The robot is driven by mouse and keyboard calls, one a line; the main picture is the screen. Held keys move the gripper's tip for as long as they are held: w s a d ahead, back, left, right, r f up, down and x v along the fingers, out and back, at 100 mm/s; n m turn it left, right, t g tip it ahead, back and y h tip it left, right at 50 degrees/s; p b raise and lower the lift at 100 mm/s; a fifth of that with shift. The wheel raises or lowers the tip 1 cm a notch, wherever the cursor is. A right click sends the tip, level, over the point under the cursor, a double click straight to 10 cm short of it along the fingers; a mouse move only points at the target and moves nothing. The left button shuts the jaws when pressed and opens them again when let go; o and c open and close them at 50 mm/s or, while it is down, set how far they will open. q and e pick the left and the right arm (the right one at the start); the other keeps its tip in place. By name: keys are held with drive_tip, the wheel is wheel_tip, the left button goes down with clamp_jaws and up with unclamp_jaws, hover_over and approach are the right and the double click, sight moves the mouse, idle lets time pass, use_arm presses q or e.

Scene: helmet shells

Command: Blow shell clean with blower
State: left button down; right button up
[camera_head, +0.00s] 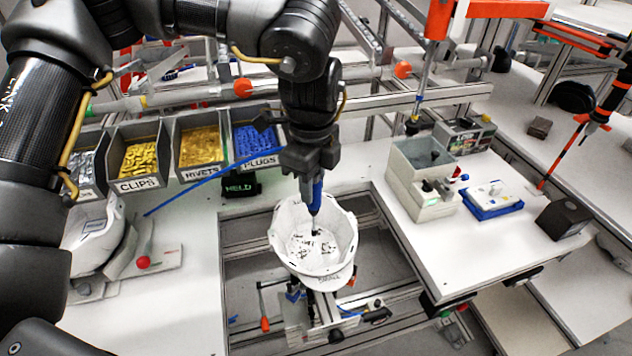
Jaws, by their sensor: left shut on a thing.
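The white helmet shell (341,261) sits open side up on a fixture in the gap in the middle of the bench. Small dark specks lie on its inner floor. My left gripper (312,172) is above the shell, pointing down, and is shut on the blue blower (317,196). The blower's dark nozzle points down into the shell's opening. A blue hose (195,182) runs from near the gripper down to the left. My right gripper is not in view.
Bins of clips (140,186), rivets and blue plugs stand behind on the left. Another white shell (92,236) rests on the left bench. A grey box (409,192) and a blue tray (491,211) stand on the right bench. A fixture clamp (265,323) sits below the shell.

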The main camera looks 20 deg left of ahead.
use_arm(q)
drive_tip(key=shift+s+a+b, duration=0.3)
drive_tip(key=shift+s+a, duration=0.3)
drive_tip(key=shift+a, duration=0.3)
drive_tip(key=shift+w, duration=0.15)
drive_tip(key=w+a, duration=0.1)
drive_tip(key=w+a+p, duration=0.1)
drive_tip(key=w, duration=0.1)
drive_tip(key=shift+w+a, duration=0.2)
drive_tip(key=shift+w, duration=0.05)
idle(0.8)
idle(0.5)
drive_tip(key=shift+w, duration=0.15)
